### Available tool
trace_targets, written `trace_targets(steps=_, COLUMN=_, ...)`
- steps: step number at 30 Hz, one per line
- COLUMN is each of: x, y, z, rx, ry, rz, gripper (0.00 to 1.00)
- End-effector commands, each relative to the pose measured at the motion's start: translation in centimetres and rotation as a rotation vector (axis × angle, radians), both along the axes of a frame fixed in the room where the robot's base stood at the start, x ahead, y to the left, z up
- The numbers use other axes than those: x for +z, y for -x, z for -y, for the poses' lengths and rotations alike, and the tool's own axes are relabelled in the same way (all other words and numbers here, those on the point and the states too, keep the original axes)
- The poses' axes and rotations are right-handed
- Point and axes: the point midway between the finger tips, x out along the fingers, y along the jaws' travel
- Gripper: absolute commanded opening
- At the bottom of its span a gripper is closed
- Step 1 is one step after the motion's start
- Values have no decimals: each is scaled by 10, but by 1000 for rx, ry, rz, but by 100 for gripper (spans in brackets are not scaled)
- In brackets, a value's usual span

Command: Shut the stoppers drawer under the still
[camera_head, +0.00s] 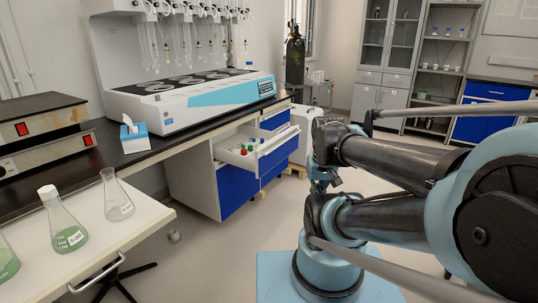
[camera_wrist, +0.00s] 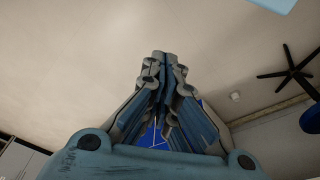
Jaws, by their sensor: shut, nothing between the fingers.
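The stoppers drawer (camera_head: 236,158) is pulled out from the cabinet under the bench that bears the still (camera_head: 190,100). It is a white, open-topped drawer with red, green and blue stoppers inside. The front end of my arm is in the middle of the head view, right of the drawer and apart from it in the picture; my gripper is hard to make out there. In the wrist view my gripper (camera_wrist: 162,57) is shut and empty, its fingertips together against the pale floor. A blue surface shows behind its fingers; I cannot tell which part it is.
Blue cabinet fronts (camera_head: 237,190) lie below the drawer. A white side table (camera_head: 145,230) with flasks stands at the front left. Floor (camera_head: 215,240) is clear between it and my arm. A dark star-shaped stool base (camera_wrist: 290,73) shows in the wrist view.

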Motion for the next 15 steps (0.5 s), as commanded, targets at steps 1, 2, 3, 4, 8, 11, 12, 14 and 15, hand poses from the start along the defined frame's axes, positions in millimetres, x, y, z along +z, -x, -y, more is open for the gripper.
trace_targets(steps=1, x=0, y=0, z=0, rx=0, ry=0, rz=0, gripper=0)
trace_targets(steps=2, x=0, y=0, z=0, rx=0, ry=0, rz=0, gripper=0)
trace_targets(steps=3, x=0, y=0, z=0, rx=0, ry=0, rz=0, gripper=0)
trace_targets(steps=4, x=0, y=0, z=0, rx=0, ry=0, rz=0, gripper=0)
trace_targets(steps=8, x=0, y=0, z=0, rx=0, ry=0, rz=0, gripper=0)
trace_targets(steps=11, x=5, y=7, z=0, rx=-7, ry=-4, rz=11, gripper=0)
trace_targets(steps=12, x=6, y=6, z=-1, rx=-18, ry=-10, rz=12, gripper=0)
trace_targets(steps=14, x=9, y=2, z=-3, rx=-47, ry=-25, rz=12, gripper=0)
trace_targets(steps=15, x=12, y=-3, z=-6, rx=-75, ry=-40, rz=12, gripper=0)
